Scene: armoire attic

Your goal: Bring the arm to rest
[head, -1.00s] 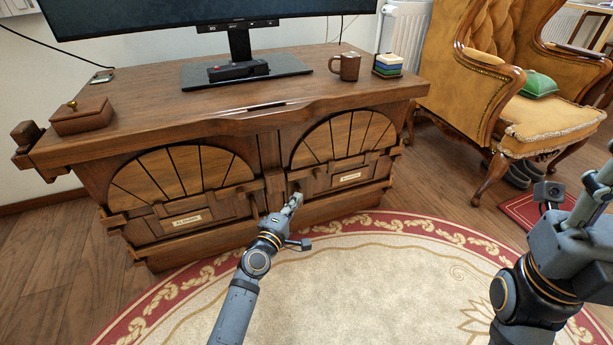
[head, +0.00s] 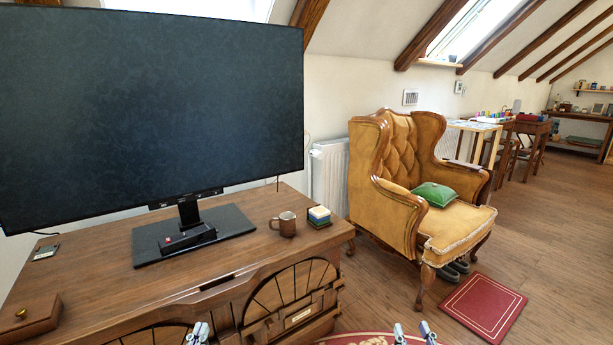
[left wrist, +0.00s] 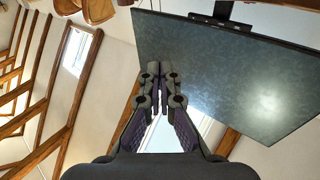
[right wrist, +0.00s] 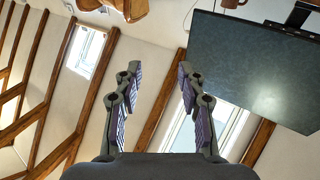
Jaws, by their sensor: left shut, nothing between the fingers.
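My left gripper (head: 197,333) shows only its fingertips at the bottom edge of the head view, in front of the wooden cabinet (head: 150,305). In the left wrist view its two fingers (left wrist: 159,78) are together with nothing between them. My right gripper (head: 414,334) also shows only its fingertips at the bottom edge, further right over the rug. In the right wrist view its fingers (right wrist: 155,82) are spread apart and empty. Both wrist views look towards the ceiling and the monitor. The rest of both arms is out of the head view.
A large monitor (head: 150,110) stands on the cabinet, with a mug (head: 284,224) and stacked coasters (head: 319,215) to its right. A small wooden box (head: 29,316) is at the left. An armchair (head: 420,205) with a green cushion (head: 433,194) stands right. Open floor lies beyond.

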